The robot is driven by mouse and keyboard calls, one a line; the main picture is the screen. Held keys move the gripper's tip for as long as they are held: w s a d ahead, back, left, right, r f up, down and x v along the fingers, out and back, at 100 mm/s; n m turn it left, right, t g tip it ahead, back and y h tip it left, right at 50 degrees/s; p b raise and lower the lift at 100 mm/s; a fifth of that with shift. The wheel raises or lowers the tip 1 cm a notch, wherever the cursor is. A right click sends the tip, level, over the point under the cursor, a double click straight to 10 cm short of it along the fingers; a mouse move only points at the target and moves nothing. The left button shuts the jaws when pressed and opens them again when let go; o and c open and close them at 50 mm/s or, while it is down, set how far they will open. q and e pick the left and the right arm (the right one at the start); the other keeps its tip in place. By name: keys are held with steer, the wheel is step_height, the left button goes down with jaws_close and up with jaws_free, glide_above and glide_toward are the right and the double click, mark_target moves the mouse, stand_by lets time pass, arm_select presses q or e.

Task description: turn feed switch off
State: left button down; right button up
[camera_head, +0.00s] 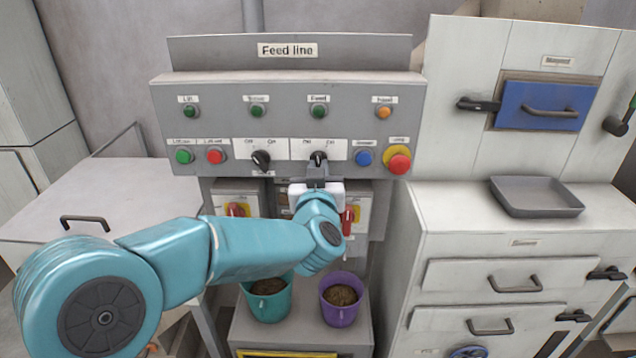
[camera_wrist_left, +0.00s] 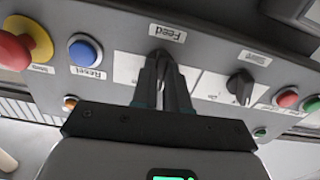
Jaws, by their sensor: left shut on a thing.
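The feed switch (camera_head: 318,157) is a black rotary knob on a white plate in the lower row of the grey "Feed line" panel. My left gripper (camera_head: 318,168) reaches up to it from below and is shut on its knob. In the left wrist view, which shows the panel upside down, the gripper's fingertips (camera_wrist_left: 161,62) close around the knob beside the "Feed" label (camera_wrist_left: 167,33). The fingers hide most of the knob, so I cannot tell which way it points. My right gripper is in neither view.
A second black rotary switch (camera_head: 261,159) sits just left of the feed switch. To the right are a blue button (camera_head: 364,157) and a red emergency button (camera_head: 398,160). Below, a teal bucket (camera_head: 268,302) and a purple bucket (camera_head: 341,312) stand under my arm.

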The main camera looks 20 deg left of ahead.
arm_select(q)
steer(key=n+b, duration=0.3)
steer(key=n, duration=0.1)
steer(key=shift+d+f+n, duration=0.1)
steer(key=shift+n, duration=0.3)
steer(key=shift+n+b, duration=0.3)
steer(key=c, duration=1.1)
jaws_free()
steer(key=shift+c, duration=0.2)
steer(key=b+v, duration=0.1)
steer(key=v, duration=1.5)
steer(key=shift+s+b, duration=0.15)
steer(key=shift+b, duration=0.2)
